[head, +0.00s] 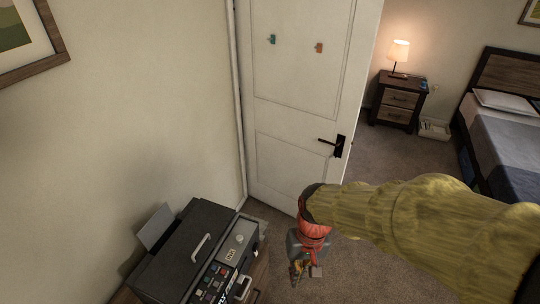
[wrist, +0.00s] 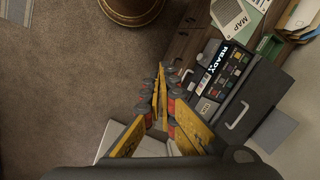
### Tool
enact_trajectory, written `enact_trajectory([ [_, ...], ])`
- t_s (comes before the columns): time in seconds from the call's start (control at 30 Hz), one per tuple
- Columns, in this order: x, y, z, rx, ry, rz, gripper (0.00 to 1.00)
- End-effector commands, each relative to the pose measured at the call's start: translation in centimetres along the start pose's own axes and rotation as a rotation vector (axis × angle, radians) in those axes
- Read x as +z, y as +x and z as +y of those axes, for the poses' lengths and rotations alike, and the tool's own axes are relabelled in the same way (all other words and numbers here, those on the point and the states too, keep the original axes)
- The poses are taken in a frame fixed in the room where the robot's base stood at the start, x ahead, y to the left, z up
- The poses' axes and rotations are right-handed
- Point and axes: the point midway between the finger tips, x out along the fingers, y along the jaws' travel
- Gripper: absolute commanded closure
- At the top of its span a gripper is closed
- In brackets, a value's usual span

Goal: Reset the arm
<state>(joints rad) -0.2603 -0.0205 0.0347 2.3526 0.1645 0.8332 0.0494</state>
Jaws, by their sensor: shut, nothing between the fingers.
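My arm reaches in from the right in the head view, and my gripper (head: 304,274) hangs at its end, pointing down. It is just right of the dark printer-like machine, in front of the white door. In the wrist view my gripper (wrist: 160,78) has its yellow fingers closed together at the tips, with nothing between them. The machine (wrist: 245,105) lies to the right of the fingers there. I cannot tell whether the fingers touch anything, but they appear to be in free air.
The machine (head: 190,250) stands on a wooden surface (wrist: 186,45) with a map booklet (wrist: 230,17) and papers. A round brown container (wrist: 132,8) stands on the carpet. The door (head: 300,100) stands open, showing a nightstand (head: 398,100) and bed (head: 510,135).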

Motion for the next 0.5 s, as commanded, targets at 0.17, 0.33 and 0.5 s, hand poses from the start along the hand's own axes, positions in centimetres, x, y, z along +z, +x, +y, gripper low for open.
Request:
enact_trajectory([
  [0.17, 2.0, -0.8, 3.4, 0.041, -0.049, 0.104, 1.0],
  [0.33, 3.9, -1.5, 6.2, 0.08, -0.05, 0.212, 1.0],
  [0.5, 5.4, -1.9, 8.5, 0.11, -0.021, 0.348, 1.0],
])
